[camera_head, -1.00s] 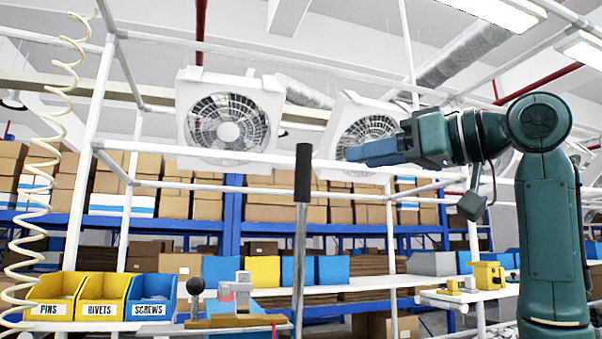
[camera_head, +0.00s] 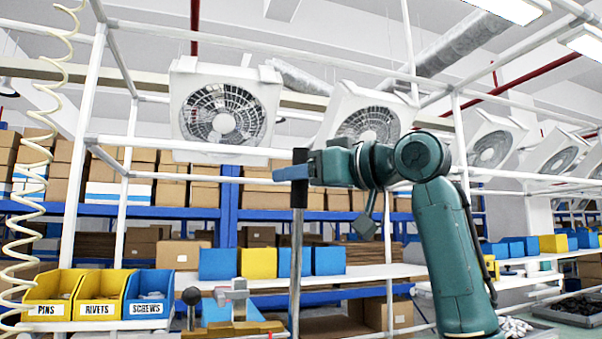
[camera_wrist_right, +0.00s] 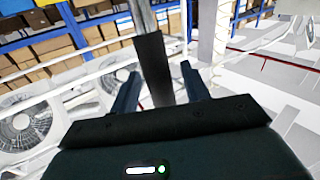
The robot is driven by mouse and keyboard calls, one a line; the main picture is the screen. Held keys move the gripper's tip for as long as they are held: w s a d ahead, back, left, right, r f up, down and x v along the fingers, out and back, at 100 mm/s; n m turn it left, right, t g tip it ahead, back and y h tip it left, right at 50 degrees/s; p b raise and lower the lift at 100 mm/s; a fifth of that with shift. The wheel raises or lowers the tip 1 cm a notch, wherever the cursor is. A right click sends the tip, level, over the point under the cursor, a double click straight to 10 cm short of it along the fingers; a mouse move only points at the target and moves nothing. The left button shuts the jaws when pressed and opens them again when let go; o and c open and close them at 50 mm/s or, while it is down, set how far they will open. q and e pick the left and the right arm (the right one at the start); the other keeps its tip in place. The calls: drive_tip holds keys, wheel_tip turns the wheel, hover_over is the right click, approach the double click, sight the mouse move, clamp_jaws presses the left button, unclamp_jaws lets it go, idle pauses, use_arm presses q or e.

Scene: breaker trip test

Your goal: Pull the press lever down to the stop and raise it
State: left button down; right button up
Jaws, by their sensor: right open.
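The press lever is an upright metal rod (camera_head: 296,262) with a black grip (camera_head: 299,196) on its top end. My right gripper (camera_head: 288,172) comes in from the right at the height of the grip and hides the grip's middle. In the right wrist view, the black grip (camera_wrist_right: 154,62) stands between the two fingers of the right gripper (camera_wrist_right: 159,74). The fingers are open, with a visible gap on each side of the grip. My left gripper is not in view. The lower end of the rod is out of the picture.
Bins of pins (camera_head: 54,297), rivets (camera_head: 100,298) and screws (camera_head: 149,297) stand at the lower left. A fixture with a dark ball knob (camera_head: 191,296) stands left of the rod. A coiled hose (camera_head: 38,170) hangs at far left. White frame bars (camera_head: 160,175) cross behind the lever.

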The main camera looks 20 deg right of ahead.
drive_tip(key=shift+c, duration=0.3)
clamp_jaws()
